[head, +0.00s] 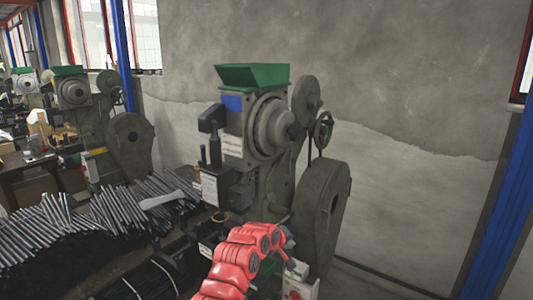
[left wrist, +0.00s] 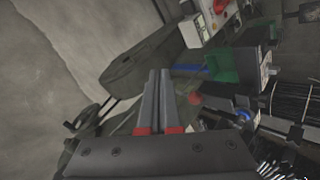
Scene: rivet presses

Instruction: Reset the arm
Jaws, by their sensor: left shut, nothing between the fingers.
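My red left arm (head: 240,262) comes up from the bottom of the head view, in front of the near rivet press. Its gripper end is small and partly hidden there. In the left wrist view my left gripper (left wrist: 158,73) has its two grey fingers together, with nothing between them. The near rivet press (head: 270,125) is grey-green with a green hopper (head: 252,77) on top and a large flywheel guard (head: 322,210) at its right. The left wrist view shows press parts tilted, with a green part (left wrist: 238,66) beyond the fingertips. My right gripper is not in view.
A bench with piles of metal rods (head: 60,230) lies at the left. A second press (head: 85,110) stands behind it. A grey box with a red button (head: 297,284) is low beside my arm. A bare wall (head: 420,90) and a blue post (head: 500,210) are at the right.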

